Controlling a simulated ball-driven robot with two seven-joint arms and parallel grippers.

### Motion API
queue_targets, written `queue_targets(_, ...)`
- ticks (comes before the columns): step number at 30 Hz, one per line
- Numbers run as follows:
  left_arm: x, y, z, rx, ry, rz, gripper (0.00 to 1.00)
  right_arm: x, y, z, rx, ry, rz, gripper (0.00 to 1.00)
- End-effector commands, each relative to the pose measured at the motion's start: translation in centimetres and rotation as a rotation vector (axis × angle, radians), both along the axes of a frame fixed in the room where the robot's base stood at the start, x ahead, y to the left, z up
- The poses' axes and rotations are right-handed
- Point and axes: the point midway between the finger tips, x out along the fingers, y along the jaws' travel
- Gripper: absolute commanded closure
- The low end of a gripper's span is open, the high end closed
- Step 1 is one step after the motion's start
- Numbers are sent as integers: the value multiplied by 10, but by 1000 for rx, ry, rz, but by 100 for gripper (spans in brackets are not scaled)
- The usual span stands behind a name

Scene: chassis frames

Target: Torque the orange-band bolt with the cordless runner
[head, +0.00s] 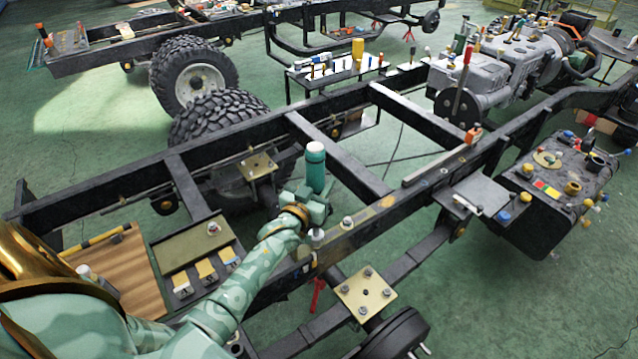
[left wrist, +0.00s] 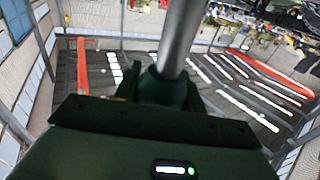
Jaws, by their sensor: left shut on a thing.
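The cordless runner (head: 315,166), a teal upright cylinder with a lighter top, stands in my left gripper (head: 313,207). The gripper is shut around its lower part, over the near frame rail. In the left wrist view a grey shaft (left wrist: 180,38) rises between the dark green jaws (left wrist: 165,92). A pale tip or bolt head (head: 316,237) shows just below the gripper, at the rail; contact cannot be told. Another bolt (head: 347,222) stands on the rail just to the right. I cannot make out an orange band on either. My right gripper is not in view.
The black chassis rail (head: 365,222) runs diagonally, with crossmembers behind. A plate with several bolts (head: 366,293) lies in front. A tray (head: 195,250) and wooden board (head: 125,275) lie left. A cluttered black tank (head: 560,190) stands right; an engine (head: 490,75) stands behind.

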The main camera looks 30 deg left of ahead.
Motion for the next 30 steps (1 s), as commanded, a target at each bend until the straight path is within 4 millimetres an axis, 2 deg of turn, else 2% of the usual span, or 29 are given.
queue_targets(30, 1, 0, -9, -1, -3, 0, 100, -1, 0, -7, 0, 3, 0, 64)
